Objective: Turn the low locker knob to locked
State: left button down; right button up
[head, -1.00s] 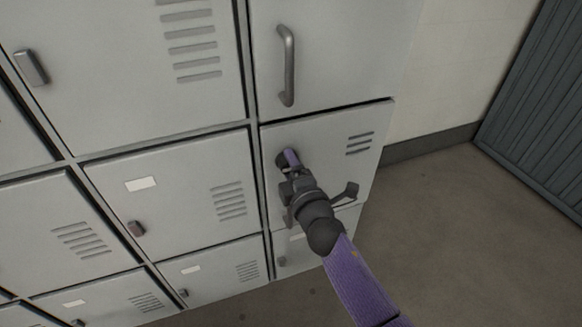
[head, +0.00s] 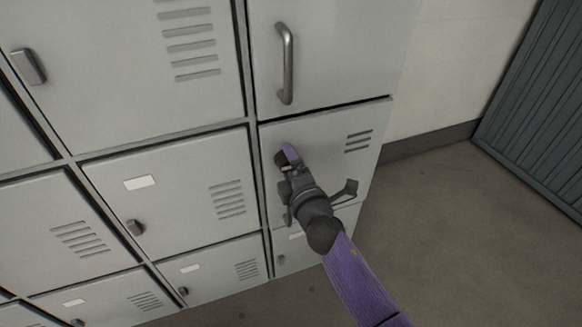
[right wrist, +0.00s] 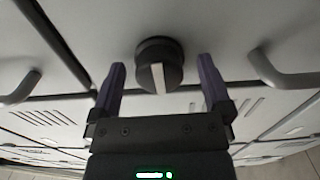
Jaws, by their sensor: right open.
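In the right wrist view, a round dark knob (right wrist: 160,52) with a pale stripe across its face stands out from a grey locker door (head: 315,135). The stripe runs nearly upright in that view. My right gripper (right wrist: 160,64) is open, with one purple finger on each side of the knob and visible gaps between them. In the head view, the right gripper (head: 287,154) is at the left part of this door and mostly covers the knob (head: 281,160). I cannot tell the knob's locked marking. My left gripper is not in view.
A bar handle (head: 287,64) sits on the door above. Neighbouring lockers carry other small knobs (head: 135,227) and vent slots. Open floor (head: 450,240) lies to the right, with a dark ribbed panel (head: 535,100) beyond.

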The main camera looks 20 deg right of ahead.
pick_arm(q)
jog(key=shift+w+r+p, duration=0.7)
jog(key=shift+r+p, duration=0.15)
jog(key=shift+p, duration=0.1)
pick_arm(e)
jog(key=s, duration=1)
jog(key=shift+d, duration=0.2)
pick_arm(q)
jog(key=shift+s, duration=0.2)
